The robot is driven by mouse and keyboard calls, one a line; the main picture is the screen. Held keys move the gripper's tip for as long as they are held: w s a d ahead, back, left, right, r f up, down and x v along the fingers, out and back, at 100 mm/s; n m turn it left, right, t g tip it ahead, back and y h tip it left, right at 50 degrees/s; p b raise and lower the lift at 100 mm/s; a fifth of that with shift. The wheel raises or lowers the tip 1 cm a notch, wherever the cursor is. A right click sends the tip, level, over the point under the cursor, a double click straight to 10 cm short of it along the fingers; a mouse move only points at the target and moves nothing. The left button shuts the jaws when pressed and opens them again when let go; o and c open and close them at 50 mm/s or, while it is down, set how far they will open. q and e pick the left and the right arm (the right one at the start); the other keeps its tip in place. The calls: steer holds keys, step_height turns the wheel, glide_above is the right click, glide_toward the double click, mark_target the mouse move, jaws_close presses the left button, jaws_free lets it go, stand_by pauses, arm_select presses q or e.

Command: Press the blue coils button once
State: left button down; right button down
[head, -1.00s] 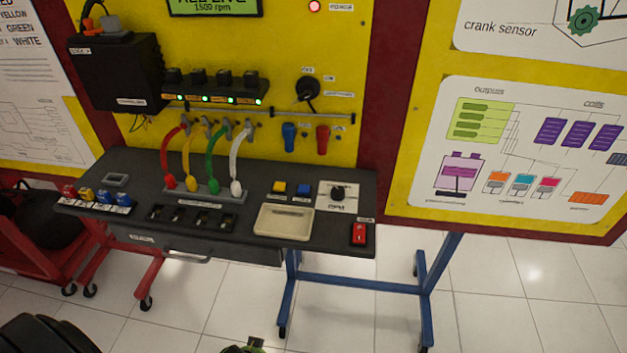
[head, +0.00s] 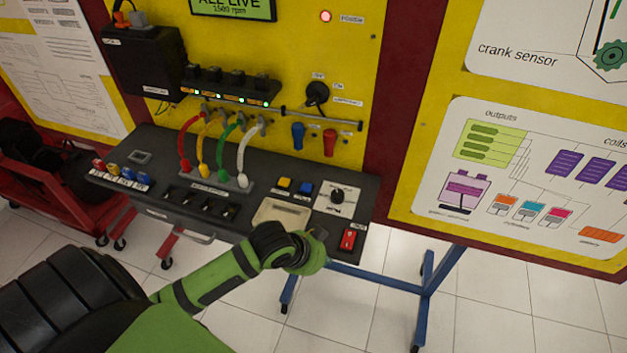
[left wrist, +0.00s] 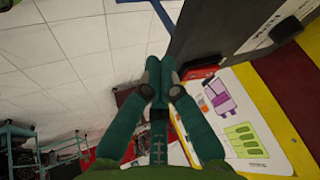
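The blue button cannot be made out in that view. My right gripper is not in view.
A beige tray (head: 264,218), a dial plate (head: 355,201) and a red switch (head: 347,239) surround the buttons. Colored cables (head: 243,150) arch up behind a socket strip. A row of small colored buttons (head: 112,170) is at the bench's left.

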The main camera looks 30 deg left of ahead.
arm_select(q)
steer(key=w+a+r, duration=0.1)
steer(key=w, duration=0.1)
steer(key=w+a+r+m, duration=0.1)
steer(key=w, duration=0.1)
steer(key=w+a+r+m, duration=0.1)
steer(key=w+a, duration=0.1)
steer(key=w, duration=0.1)
steer(key=shift+w+a+r+t, duration=0.1)
steer(key=shift+r+t, duration=0.05)
steer(key=shift+t, duration=0.25)
steer(key=w+a+r+m+t, duration=0.1)
steer(key=w+a+r+t, duration=0.1)
steer(key=w+a+r, duration=0.6)
steer(key=w+a, duration=0.1)
steer(key=a, duration=0.2)
steer(key=shift+r, duration=0.15)
